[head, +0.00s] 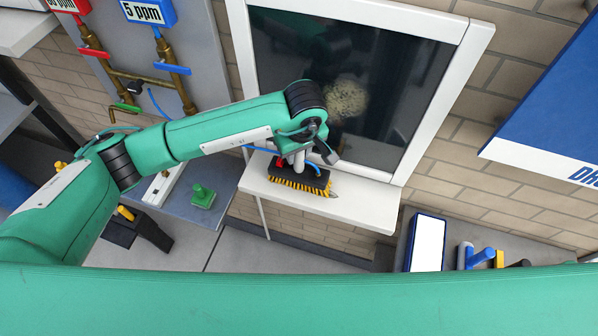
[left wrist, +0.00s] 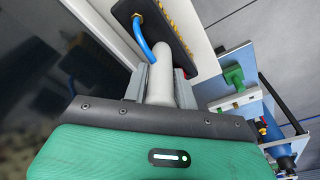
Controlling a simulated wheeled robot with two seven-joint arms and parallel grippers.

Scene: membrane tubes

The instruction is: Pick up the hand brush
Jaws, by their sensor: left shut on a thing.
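The hand brush has a black body with yellow bristles (head: 310,186). In the head view it is over the white sill below the dark window; I cannot tell whether it touches the sill. My left gripper (head: 299,158) is above the brush and shut on its pale grey handle. In the left wrist view the handle is between the jaws (left wrist: 160,88), and the black brush body (left wrist: 180,48) is beyond them with a curved blue tube on it. The jaws hide part of the handle. My right gripper is not in view.
The white sill (head: 365,205) is clear right of the brush. A dark window with a pale smudge (head: 345,98) stands behind. Left are pipes with valves (head: 180,90) and a green object (head: 202,196) on a bench. A blue-framed white panel (head: 427,243) is lower right.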

